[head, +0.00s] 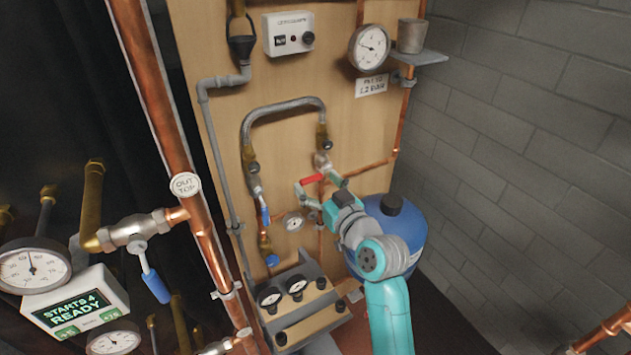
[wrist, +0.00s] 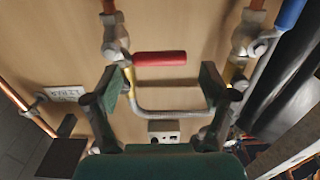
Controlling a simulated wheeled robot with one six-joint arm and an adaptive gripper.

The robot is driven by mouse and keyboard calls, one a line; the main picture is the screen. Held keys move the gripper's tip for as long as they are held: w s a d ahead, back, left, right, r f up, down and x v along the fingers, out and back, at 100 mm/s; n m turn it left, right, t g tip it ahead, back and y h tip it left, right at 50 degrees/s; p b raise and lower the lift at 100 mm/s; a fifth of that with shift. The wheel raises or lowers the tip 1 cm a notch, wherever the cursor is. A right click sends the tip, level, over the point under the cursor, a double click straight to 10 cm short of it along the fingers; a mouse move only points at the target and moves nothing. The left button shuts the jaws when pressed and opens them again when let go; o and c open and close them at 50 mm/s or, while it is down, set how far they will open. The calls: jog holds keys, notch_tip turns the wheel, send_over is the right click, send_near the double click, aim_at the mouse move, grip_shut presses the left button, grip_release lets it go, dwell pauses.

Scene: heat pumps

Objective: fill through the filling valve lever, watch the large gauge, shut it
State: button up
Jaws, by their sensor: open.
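The filling valve lever, with a red handle (head: 312,179), is on the board below the looped grey hose. In the wrist view the red handle (wrist: 160,58) lies crosswise, just beyond and between the fingertips. My gripper (head: 326,193) is open in front of it; the wrist view shows its green-padded fingers (wrist: 163,80) spread wide with nothing between the pads. Whether a finger touches the handle I cannot tell. The large gauge (head: 369,47) is at the board's upper right, its needle readable only roughly. A sign (head: 371,86) below it is partly legible, ending "1.2 BAR".
The grey hose (head: 284,106) loops above the lever. A blue vessel (head: 410,232) stands right, behind my arm. A copper pipe (head: 165,130) crosses the left foreground.

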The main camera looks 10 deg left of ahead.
jog(key=shift+w+a, duration=0.35)
jog(key=shift+w, duration=0.1)
jog(key=shift+s, duration=0.1)
jog(key=c, duration=1.5)
